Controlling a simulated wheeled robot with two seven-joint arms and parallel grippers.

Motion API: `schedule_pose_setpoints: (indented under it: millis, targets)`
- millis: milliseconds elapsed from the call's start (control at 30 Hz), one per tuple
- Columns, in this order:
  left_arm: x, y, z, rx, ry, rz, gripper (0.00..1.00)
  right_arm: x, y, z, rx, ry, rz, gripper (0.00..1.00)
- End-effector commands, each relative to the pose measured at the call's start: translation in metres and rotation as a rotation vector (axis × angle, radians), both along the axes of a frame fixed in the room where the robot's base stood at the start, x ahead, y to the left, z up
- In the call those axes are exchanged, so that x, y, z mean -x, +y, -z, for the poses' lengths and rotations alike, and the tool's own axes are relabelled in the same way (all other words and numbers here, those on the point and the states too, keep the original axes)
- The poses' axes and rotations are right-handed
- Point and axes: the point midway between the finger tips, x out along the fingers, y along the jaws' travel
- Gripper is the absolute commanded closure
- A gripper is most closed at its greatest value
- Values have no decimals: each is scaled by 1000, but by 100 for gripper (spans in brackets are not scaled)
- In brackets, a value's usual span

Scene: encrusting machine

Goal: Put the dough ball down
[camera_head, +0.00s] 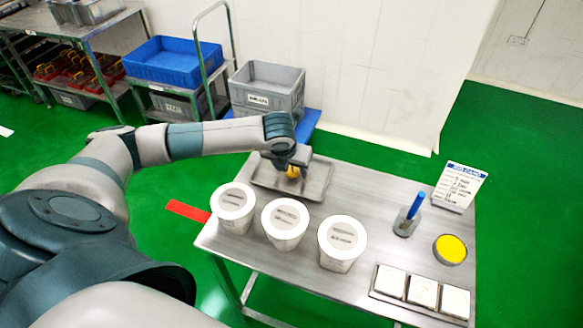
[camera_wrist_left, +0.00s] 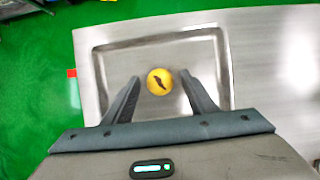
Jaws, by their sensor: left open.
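The dough ball (camera_wrist_left: 160,81) is small, round and yellow with a dark mark on top. In the left wrist view it sits between the two fingertips of my left gripper (camera_wrist_left: 160,88), over the metal tray (camera_wrist_left: 222,62). The fingers are open, with a gap to the ball on each side. In the head view the ball (camera_head: 293,172) shows just below my left gripper (camera_head: 288,165), at the tray (camera_head: 318,190) on the table's far left part. Whether the ball touches the tray floor is hard to tell. My right gripper is not seen.
Three white lidded tubs (camera_head: 285,222) stand along the table's near left side. A blue pen in a holder (camera_head: 408,215), a yellow-topped round container (camera_head: 450,249), white square blocks (camera_head: 422,291) and a sign (camera_head: 459,186) are on the right. The table's middle (camera_head: 370,200) is clear.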

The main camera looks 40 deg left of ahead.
Motion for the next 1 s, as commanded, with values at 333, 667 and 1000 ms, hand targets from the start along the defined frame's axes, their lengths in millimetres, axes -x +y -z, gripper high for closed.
schedule_pose_setpoints:
  millis: [333, 667, 1000]
  targets:
    - [12, -3, -31, 0, -4, 2, 48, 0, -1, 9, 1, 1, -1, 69]
    - [33, -9, -85, -1, -5, 1, 48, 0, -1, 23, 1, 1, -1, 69]
    - [44, -12, -112, -1, -1, -1, 48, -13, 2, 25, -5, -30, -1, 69]
